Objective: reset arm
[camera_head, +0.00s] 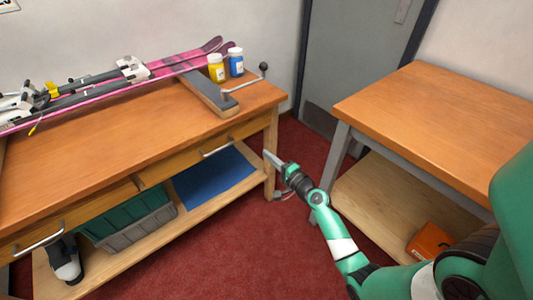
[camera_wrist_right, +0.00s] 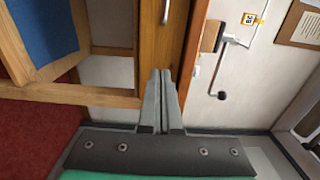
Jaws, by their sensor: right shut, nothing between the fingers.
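My right gripper (camera_head: 272,161) is shut and empty. It hangs in the open space in front of the right end of the ski bench (camera_head: 120,146), below the level of its top. In the right wrist view my right gripper (camera_wrist_right: 161,76) shows with its two grey fingers together, and the bench's drawer front and legs appear behind it. My green right arm reaches in from the lower right. My left gripper is in neither view.
Pink skis (camera_head: 178,62) with bindings lie on the bench. A yellow jar (camera_head: 216,70), a blue jar (camera_head: 236,64) and a crank lever (camera_head: 245,82) are near its right end. A second table (camera_head: 440,115) stands right, an orange case (camera_head: 428,242) below. Red floor between is clear.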

